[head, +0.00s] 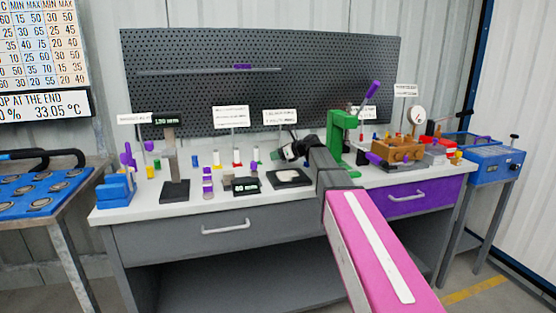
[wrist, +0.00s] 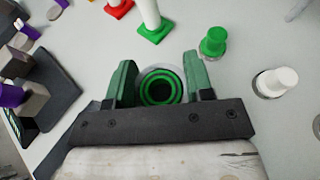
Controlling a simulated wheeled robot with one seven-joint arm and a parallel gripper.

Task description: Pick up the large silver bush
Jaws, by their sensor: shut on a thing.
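The large silver bush (wrist: 159,71) is a round ring with a pale silver outer rim and green inner rings around a dark hole. It sits between the two green fingers of my gripper (wrist: 157,84) in the wrist view, with one finger on each side. My gripper is shut on it. In the head view my gripper (head: 290,151) is over the middle of the white bench top, left of the green press. The bush cannot be made out clearly there. How far it is above the bench is hard to tell.
A green-based white post (wrist: 155,30), a green-topped plug (wrist: 214,42) and a white-topped plug (wrist: 275,82) stand close by. The green press (head: 341,137) and a brown fixture (head: 396,150) are to the right. A perforated board (head: 200,95) rises behind the bench.

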